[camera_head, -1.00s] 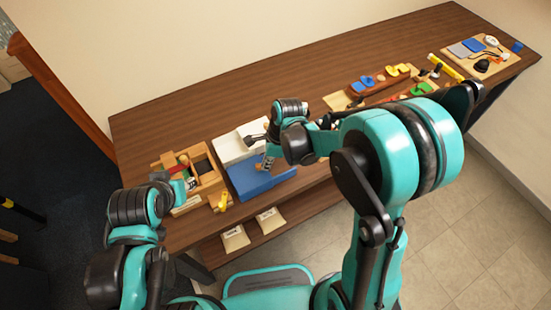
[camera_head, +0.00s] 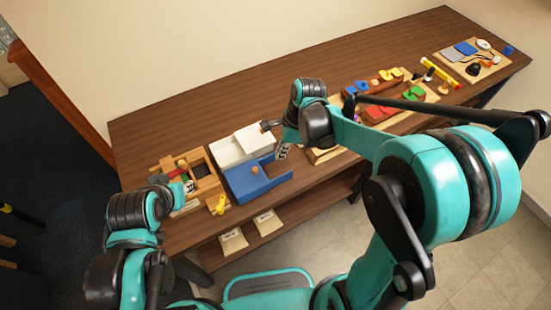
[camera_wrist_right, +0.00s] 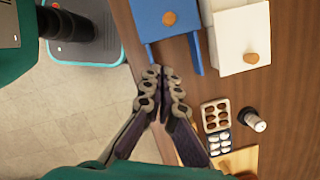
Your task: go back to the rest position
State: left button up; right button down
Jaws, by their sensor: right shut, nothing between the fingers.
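My right gripper (camera_head: 282,153) is shut and empty. It hangs just right of the blue box (camera_head: 240,185) and the white box (camera_head: 228,152) in the head view. In the right wrist view its fingertips (camera_wrist_right: 160,74) are together with nothing between them, over the table edge below the blue box (camera_wrist_right: 150,22). My left gripper (camera_head: 188,186) is near the wooden tray at the table's left end. It is small and partly hidden by its own wrist, so its fingers are unclear.
The wooden tray (camera_head: 212,187) holds several small items. Blister packs (camera_wrist_right: 215,116) and a small bottle (camera_wrist_right: 252,120) lie close to my right gripper. Boards with coloured pieces (camera_head: 395,110) are on the right. The back of the table (camera_head: 190,110) is clear.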

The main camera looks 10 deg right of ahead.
jog(key=shift+v, duration=0.95)
jog(key=s+d+f+n+t+h+b, duration=0.1)
jog(key=s+d+n+t+b, duration=0.2)
jog(key=s+n, duration=0.3)
jog(key=s+d+f+n+t+h+b, duration=0.1)
jog(key=s+d+n+t+b, duration=0.2)
jog(key=n, duration=1)
jog(key=shift+s+d+t+h+b, duration=0.4)
jog(key=shift+s+d+b, duration=0.45)
jog(key=shift+s+b, duration=0.6)
